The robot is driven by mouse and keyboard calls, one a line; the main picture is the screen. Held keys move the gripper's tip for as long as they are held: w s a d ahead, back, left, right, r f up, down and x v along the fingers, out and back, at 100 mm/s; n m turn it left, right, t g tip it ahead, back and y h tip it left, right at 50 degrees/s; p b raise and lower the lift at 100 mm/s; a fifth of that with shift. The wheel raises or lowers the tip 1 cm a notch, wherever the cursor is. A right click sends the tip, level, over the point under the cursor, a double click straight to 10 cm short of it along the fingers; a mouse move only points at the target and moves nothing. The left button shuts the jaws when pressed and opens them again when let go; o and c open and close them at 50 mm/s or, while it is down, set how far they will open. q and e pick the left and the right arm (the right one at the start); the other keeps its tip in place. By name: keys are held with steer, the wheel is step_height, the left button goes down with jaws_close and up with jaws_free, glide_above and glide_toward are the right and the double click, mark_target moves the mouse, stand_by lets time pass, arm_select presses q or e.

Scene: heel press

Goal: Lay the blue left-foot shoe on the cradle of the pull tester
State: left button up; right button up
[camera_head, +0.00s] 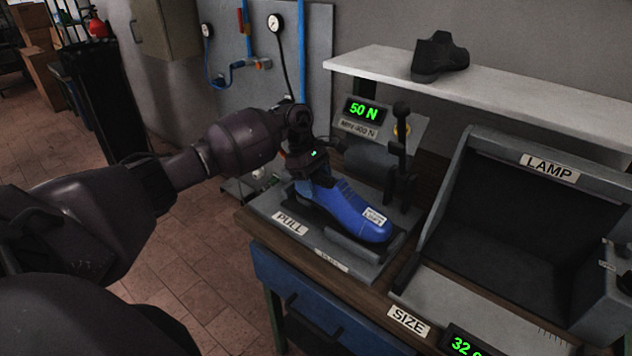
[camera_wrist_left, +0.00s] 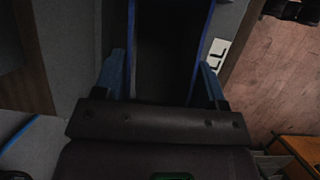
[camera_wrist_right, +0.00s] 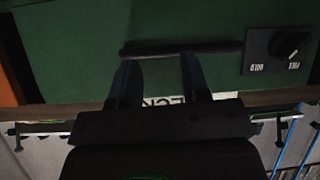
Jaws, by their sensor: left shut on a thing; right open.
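The blue shoe (camera_head: 340,204), whose white label seems to read LEFT, is at the pull tester (camera_head: 265,208), with its toe pointing right and toward the front. It lies over the dark cradle (camera_head: 350,246); whether its whole sole touches is hidden. My left gripper (camera_head: 314,177) is shut on the shoe's heel end from above. In the left wrist view the fingers (camera_wrist_left: 164,80) stand either side of the shoe's dark opening, with blue edges (camera_wrist_left: 204,45) showing. My right gripper (camera_wrist_right: 160,78) is open and empty, facing a green panel (camera_wrist_right: 70,60).
The tester's display (camera_head: 364,111) reads 50 N, and an upright lever (camera_head: 401,150) stands behind the shoe. A lamp box (camera_head: 530,210) and a size plate (camera_head: 480,305) are to the right. A dark shoe (camera_head: 438,58) sits on the shelf (camera_head: 520,87) above.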

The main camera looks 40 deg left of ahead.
arm_select(q)
steer(key=shift+f, duration=0.1)
arm_select(e)
steer(key=shift+w, duration=0.4)
steer(key=shift+s+f, duration=0.1)
steer(key=shift+s, duration=0.1)
